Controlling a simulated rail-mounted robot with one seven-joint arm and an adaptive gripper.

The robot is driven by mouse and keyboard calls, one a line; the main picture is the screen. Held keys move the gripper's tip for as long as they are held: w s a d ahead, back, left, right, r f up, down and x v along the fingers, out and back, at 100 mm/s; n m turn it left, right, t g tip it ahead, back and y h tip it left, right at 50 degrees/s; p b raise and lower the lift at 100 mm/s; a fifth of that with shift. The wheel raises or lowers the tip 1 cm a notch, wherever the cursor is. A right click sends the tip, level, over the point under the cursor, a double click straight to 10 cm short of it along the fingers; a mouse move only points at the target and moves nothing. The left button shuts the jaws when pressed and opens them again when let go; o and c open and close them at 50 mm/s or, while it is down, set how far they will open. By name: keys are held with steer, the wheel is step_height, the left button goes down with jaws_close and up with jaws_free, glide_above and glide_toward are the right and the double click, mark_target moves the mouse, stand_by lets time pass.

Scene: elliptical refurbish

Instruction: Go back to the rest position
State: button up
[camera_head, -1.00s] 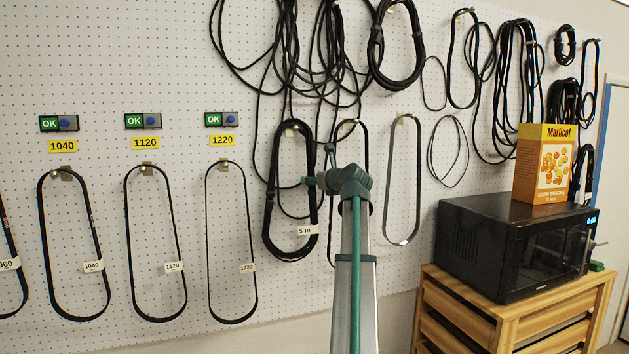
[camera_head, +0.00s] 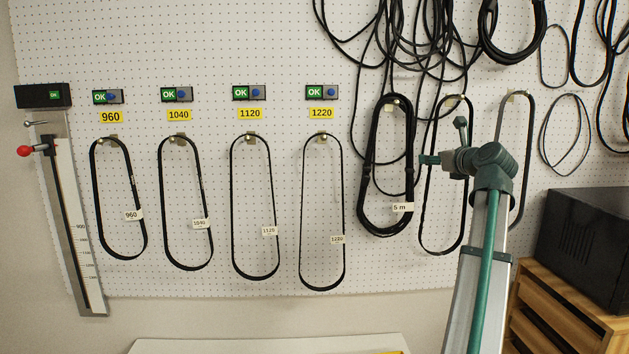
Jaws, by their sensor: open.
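My gripper and arm are not in view in the head camera. The view faces a white pegboard wall (camera_head: 230,50) hung with black belts. Four labelled belts hang in a row: the 960 belt (camera_head: 97,215), the 1040 belt (camera_head: 163,215), the 1120 belt (camera_head: 234,220) and the 1220 belt (camera_head: 303,220). Each has a yellow number label and a green OK box with a blue button above it.
A grey and green stand (camera_head: 482,250) rises in the right foreground. A measuring scale with a red knob (camera_head: 24,151) is at the left. A black microwave (camera_head: 590,240) sits on a wooden cabinet (camera_head: 550,310) at right. A white surface (camera_head: 260,345) shows at the bottom.

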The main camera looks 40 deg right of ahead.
steer(key=w+a+f+n+g+y, duration=0.15)
steer(key=w+a+f+n, duration=0.35)
steer(key=f, duration=0.5)
steer(key=w+a+f+n+g+y, duration=0.1)
steer(key=w+a+f+n+y, duration=0.1)
steer(key=w+a+f, duration=0.55)
steer(key=w+a+f+n+g+y, duration=0.15)
steer(key=w+a+f+n, duration=0.3)
steer(key=f, duration=0.75)
steer(key=w+a+f+n+g+y, duration=0.1)
steer(key=a+f+n+g+y, duration=0.35)
steer(key=a+f+n, duration=1.7)
steer(key=s+a+f+n+g+h, duration=0.1)
steer(key=s+a+f+n+g, duration=0.1)
steer(key=s+a+f, duration=0.55)
steer(key=s+a+f+n+g+h, duration=0.1)
steer(key=s+a+f+n+g, duration=0.2)
steer(key=a+f, duration=0.65)
steer(key=s+a+f+n+g+h, duration=0.1)
steer(key=s+a+f+n+g, duration=0.1)
steer(key=s+a+f, duration=0.55)
steer(key=s+f+g+b, duration=0.6)
steer(key=s+f+b, duration=0.4)
steer(key=s+f, duration=1.7)
steer(key=shift+s+a+f, duration=0.2)
steer(key=shift+a+f, duration=0.2)
steer(key=shift+f, duration=0.4)
